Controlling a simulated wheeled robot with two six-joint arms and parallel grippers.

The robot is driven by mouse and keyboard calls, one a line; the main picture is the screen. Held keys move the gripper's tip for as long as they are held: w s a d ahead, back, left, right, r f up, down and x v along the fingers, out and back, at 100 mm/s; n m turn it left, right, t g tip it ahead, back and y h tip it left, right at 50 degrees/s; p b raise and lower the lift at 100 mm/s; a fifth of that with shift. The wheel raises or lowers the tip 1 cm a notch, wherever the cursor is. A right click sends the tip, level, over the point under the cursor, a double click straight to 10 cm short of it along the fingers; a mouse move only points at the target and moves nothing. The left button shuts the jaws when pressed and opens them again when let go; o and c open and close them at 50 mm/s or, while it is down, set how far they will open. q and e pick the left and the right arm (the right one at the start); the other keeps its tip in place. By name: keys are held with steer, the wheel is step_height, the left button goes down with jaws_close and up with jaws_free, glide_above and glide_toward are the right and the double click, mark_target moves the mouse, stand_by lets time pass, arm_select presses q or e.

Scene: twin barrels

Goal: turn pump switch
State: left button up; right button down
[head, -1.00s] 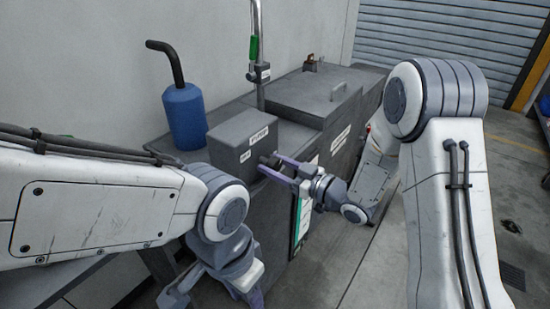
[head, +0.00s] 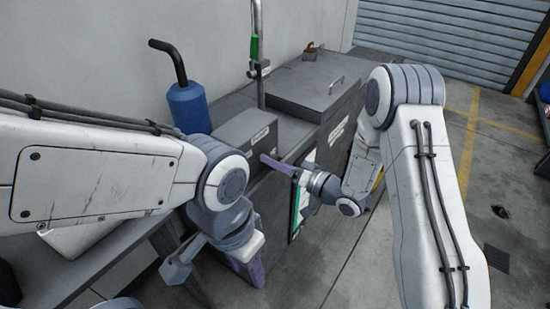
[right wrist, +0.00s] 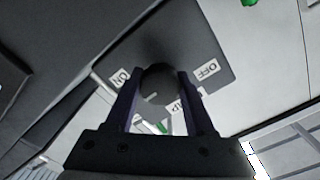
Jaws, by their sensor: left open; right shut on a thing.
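The pump switch is a dark round knob (right wrist: 160,80) on a grey box, seen in the right wrist view between an ON label (right wrist: 121,76) and an OFF label (right wrist: 207,70). A third label below it is partly covered by a finger. The knob has a short pale mark, whose direction I cannot tell clearly. My right gripper (right wrist: 160,95) is shut on the knob, a purple finger on each side. In the head view the right gripper (head: 272,160) reaches the front of the box (head: 243,130); the knob is hidden there. My left gripper (head: 215,268) is open and empty, low in front of the bench.
A blue cylinder (head: 188,106) with a black bent handle stands behind the box. A vertical pipe with a green part (head: 255,48) rises behind it. A grey lidded tank (head: 310,88) stands to the right. Open floor (head: 480,190) lies at the right.

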steer(key=shift+s+f+m, duration=0.1)
steer(key=shift+m, duration=0.3)
steer(key=shift+c, duration=1.3)
jaws_free()
steer(key=v, duration=1)
steer(key=shift+d, duration=0.2)
steer(key=shift+s, duration=0.1)
